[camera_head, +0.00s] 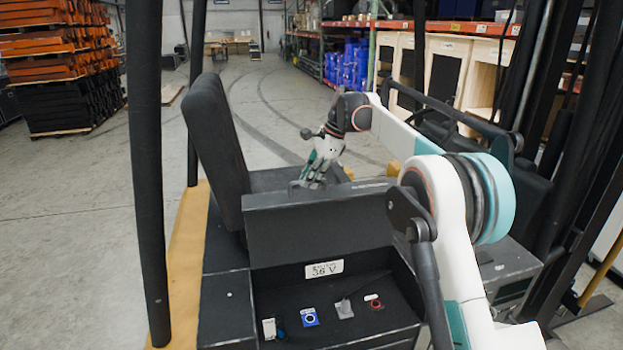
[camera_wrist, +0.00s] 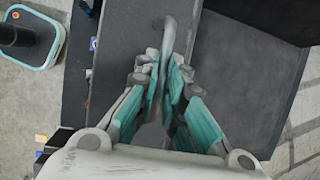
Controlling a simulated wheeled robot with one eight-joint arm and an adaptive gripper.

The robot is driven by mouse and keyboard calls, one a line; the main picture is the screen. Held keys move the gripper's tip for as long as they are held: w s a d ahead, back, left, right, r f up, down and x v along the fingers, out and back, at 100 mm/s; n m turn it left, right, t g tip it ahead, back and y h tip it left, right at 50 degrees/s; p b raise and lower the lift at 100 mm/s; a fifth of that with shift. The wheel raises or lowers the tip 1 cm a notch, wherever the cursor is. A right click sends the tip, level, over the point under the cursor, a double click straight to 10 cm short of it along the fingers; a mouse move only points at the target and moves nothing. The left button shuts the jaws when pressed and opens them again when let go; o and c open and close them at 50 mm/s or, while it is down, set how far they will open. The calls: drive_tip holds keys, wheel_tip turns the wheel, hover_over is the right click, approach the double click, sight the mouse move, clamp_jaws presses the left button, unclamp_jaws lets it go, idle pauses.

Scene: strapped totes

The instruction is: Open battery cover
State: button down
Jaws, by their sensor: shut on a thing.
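The battery cover (camera_head: 318,229) is a dark grey panel on a forklift, standing raised and roughly upright above the battery compartment (camera_head: 240,303), near the seat backrest. My gripper (camera_head: 302,184) is at the cover's far upper edge, left of its middle. In the wrist view my gripper (camera_wrist: 166,85) has its teal and grey fingers closed around a grey bar-shaped handle (camera_wrist: 168,35) on the dark cover surface (camera_wrist: 122,48). In the head view the cover's edge partly hides the fingertips and the handle.
The open compartment shows a "36 V" label (camera_head: 324,269), a blue connector (camera_head: 310,317) and a red button (camera_head: 375,304). The black seat backrest (camera_head: 216,145) stands close left of my gripper. A black post (camera_head: 146,170) rises at the left, and the steering wheel (camera_head: 425,112) is behind my arm.

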drive_tip(key=shift+w+f, duration=0.1)
drive_tip(key=shift+w, duration=0.3)
drive_tip(key=c, duration=1.7)
unclamp_jaws()
drive_tip(key=shift+a, duration=0.1)
drive_tip(key=v, duration=1.2)
